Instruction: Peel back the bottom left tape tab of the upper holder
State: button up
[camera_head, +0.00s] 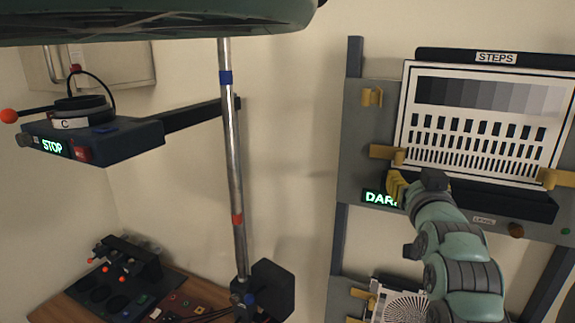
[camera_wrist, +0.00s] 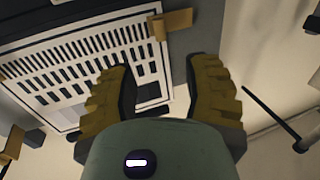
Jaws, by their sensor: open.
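The upper holder (camera_head: 360,130) carries a white test chart (camera_head: 403,110) with a grey step strip and rows of dark bars. The bottom left tape tab (camera_head: 383,152) is a tan strip lying across the chart's lower left corner. It also shows in the wrist view (camera_wrist: 170,23), beyond my fingertips, with its outer end standing out. My gripper (camera_head: 397,186) is just below this tab in the head view. In the wrist view my gripper (camera_wrist: 162,72) has its two ribbed yellow fingers spread, with nothing between them. I see no contact with the tab.
The bottom right tab (camera_head: 554,178) and an upper left tab (camera_head: 372,97) also show. A green DARK display (camera_head: 380,197) sits beside my gripper. A lower holder with a star chart (camera_head: 402,303) is below. A metal pole (camera_head: 233,150) stands left, with open wall between.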

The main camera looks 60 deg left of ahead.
aim_at(400, 159)
jog(key=b+x, duration=0.2)
jog(key=x, duration=0.5)
jog(key=shift+a+r, duration=0.1)
jog(key=shift+a, duration=0.1)
jog(key=p+x, duration=0.2)
jog(key=x, duration=0.1)
jog(key=shift+p+x, duration=0.8)
jog(key=shift+x, duration=0.55)
jog(key=shift+f, duration=0.2)
grip_shut()
